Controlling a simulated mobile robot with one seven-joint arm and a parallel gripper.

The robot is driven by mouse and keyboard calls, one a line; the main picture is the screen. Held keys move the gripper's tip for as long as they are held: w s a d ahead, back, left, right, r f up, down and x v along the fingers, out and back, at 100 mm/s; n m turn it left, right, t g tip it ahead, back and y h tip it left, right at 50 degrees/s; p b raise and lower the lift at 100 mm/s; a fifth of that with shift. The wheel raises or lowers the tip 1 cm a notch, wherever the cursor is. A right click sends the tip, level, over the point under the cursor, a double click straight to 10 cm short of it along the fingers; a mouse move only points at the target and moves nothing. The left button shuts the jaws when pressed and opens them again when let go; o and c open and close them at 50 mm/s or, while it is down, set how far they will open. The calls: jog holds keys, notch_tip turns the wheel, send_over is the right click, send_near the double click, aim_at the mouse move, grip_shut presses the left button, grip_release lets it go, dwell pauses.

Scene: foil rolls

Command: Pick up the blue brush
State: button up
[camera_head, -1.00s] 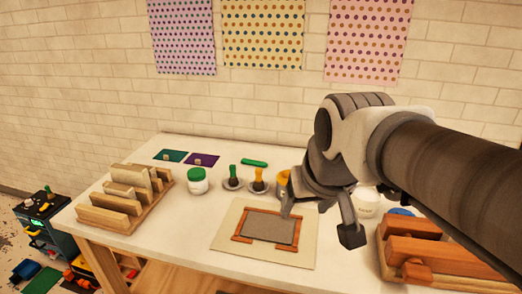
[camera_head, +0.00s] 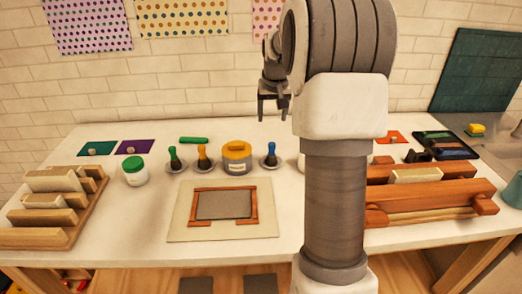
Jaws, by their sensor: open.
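The blue brush (camera_head: 271,148) stands upright with its bristles down in a small grey dish (camera_head: 265,163), right of a grey tub with a yellow lid (camera_head: 236,151). My gripper (camera_head: 273,112) hangs above and behind the brush in the picture, apart from it. Its fingers are open, pointing down, with nothing between them. My arm covers part of the table just right of the brush.
A framed board (camera_head: 224,204) lies in front. A wooden rack (camera_head: 66,230) is far left, and wooden blocks (camera_head: 430,192) lie right.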

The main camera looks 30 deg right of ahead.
aim_at(272, 144)
jog(key=x, duration=1.2)
jog(key=shift+d+f, duration=0.1)
jog(key=shift+f, duration=0.1)
jog(key=x, duration=0.3)
jog(key=shift+d+f, duration=0.35)
jog(key=shift+d, duration=0.1)
jog(key=shift+w+d+f, duration=0.1)
jog(key=shift+w+f, duration=0.15)
jog(key=shift+f, duration=0.4)
jog(key=shift+c, duration=0.3)
grip_shut()
